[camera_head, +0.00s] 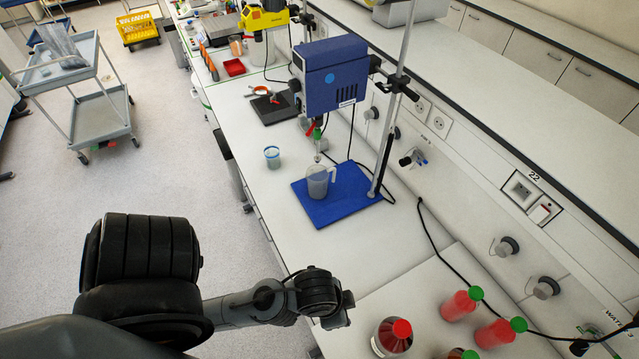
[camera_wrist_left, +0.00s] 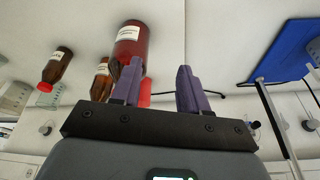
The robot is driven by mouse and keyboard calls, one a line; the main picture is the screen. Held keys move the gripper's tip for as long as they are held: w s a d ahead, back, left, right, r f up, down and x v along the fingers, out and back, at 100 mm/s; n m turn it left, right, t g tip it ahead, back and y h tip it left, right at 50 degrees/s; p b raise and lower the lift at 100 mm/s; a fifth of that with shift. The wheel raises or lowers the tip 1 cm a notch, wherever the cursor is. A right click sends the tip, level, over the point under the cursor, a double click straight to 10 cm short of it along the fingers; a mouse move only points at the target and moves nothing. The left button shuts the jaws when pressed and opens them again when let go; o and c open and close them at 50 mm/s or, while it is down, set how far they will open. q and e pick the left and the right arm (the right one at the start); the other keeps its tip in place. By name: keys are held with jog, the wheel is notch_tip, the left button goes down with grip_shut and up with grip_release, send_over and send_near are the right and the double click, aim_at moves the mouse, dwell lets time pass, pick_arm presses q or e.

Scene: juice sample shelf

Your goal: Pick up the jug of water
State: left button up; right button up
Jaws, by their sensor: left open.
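The jug of water (camera_head: 318,182) is a clear, grey-looking jug with a handle on its right side. It stands upright on a blue base plate (camera_head: 345,205) below a blue stirrer unit (camera_head: 335,75) on a stand. My left arm reaches in from the lower left, and its wrist end is in front of the plate, apart from the jug. My left gripper (camera_wrist_left: 158,82) is open, with nothing between its two purple fingers. My right gripper is not in view.
Bottles with red liquid, including a red-capped one (camera_head: 392,337) and a green-capped one (camera_head: 461,304), stand at the near right. A small cup (camera_head: 272,157) stands left of the plate. The metal stand rod (camera_head: 388,130) rises right of the jug. Bench left of the plate is mostly clear.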

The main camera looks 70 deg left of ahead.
pick_arm(q)
jog(key=o, duration=1.1)
jog(key=shift+c, duration=0.2)
